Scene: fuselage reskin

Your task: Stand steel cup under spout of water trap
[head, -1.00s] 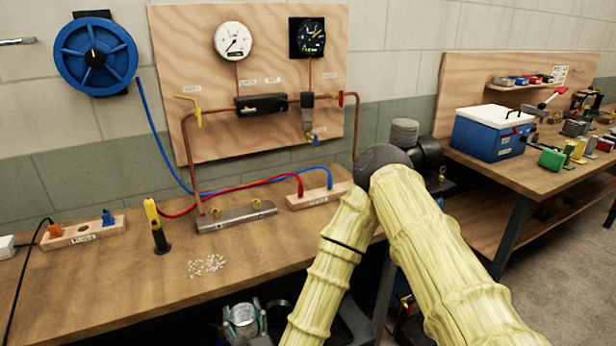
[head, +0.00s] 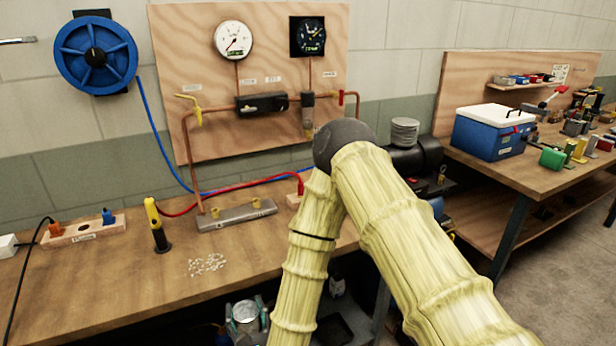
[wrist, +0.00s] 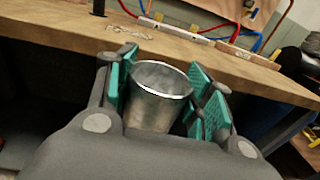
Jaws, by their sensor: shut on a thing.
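The steel cup (wrist: 158,96) is a plain grey metal cup, upright or slightly tilted, with its open mouth facing up in the wrist view. My gripper (wrist: 168,82) is shut on it, with teal pads on both sides of its wall. In the head view the cup (head: 245,311) and my gripper (head: 247,318) are low, in front of and below the workbench's front edge.
The workbench (head: 110,290) bears a grey metal bar (head: 237,216), a yellow-black tool (head: 156,225), white bits (head: 207,265) and a wooden socket block (head: 85,231). Red and blue hoses cross its back. A black machine (head: 418,158) stands at right. The bench front middle is clear.

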